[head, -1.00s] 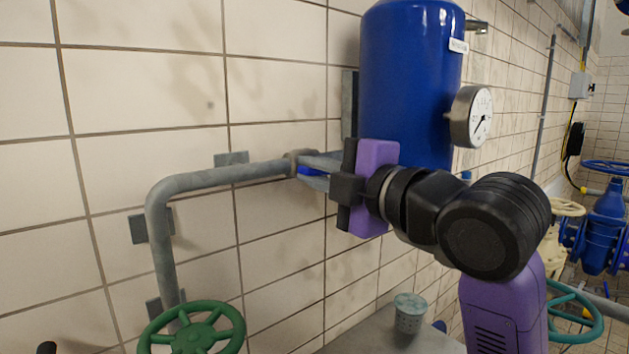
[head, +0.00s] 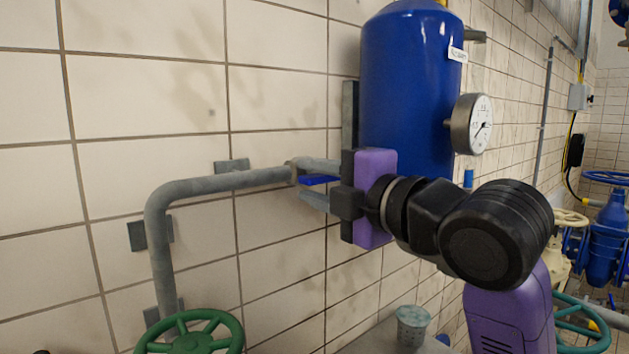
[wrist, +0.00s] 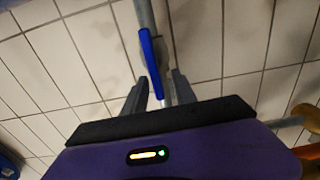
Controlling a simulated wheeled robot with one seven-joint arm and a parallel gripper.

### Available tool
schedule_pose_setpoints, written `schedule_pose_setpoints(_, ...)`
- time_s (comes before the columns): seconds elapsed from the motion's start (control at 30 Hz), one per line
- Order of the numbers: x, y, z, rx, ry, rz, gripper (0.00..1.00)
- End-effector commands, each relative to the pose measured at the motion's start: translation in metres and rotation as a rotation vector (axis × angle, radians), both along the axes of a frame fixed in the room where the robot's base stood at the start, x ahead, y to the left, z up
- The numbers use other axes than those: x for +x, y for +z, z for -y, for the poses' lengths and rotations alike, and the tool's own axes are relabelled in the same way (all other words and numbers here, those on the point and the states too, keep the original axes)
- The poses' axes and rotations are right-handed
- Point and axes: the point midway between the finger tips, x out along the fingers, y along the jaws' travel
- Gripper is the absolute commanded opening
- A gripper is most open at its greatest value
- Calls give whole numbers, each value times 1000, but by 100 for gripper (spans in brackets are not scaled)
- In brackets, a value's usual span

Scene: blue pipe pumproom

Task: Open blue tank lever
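The blue lever (head: 320,180) sits at the valve on the grey pipe, left of and below the blue tank (head: 410,85). In the wrist view the lever (wrist: 152,62) lies nearly along the pipe, in front of the valve body. My gripper (head: 308,180) reaches in from the right. Its fingers are spread, one above and one below the lever in the head view. In the wrist view my gripper (wrist: 160,77) shows a clear gap between its fingertips, with the lever's near end between them. I cannot tell whether either finger touches it.
The grey pipe (head: 220,181) runs along the tiled wall and bends down at the left. A green handwheel (head: 193,338) is below it. A pressure gauge (head: 472,124) sticks out from the tank.

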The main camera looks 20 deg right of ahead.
Motion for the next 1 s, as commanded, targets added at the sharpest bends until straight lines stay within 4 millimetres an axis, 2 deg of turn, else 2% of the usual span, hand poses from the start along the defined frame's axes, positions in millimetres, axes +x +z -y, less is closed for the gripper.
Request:
schedule_pose_setpoints(0.33, -5, 2, 2, 2, -2, 5, 33)
schedule_pose_setpoints(0.73, -61, 1, 21, 1, -3, 4, 33)
schedule_pose_setpoints(1.0, -75, 1, 24, 1, 0, 2, 33)
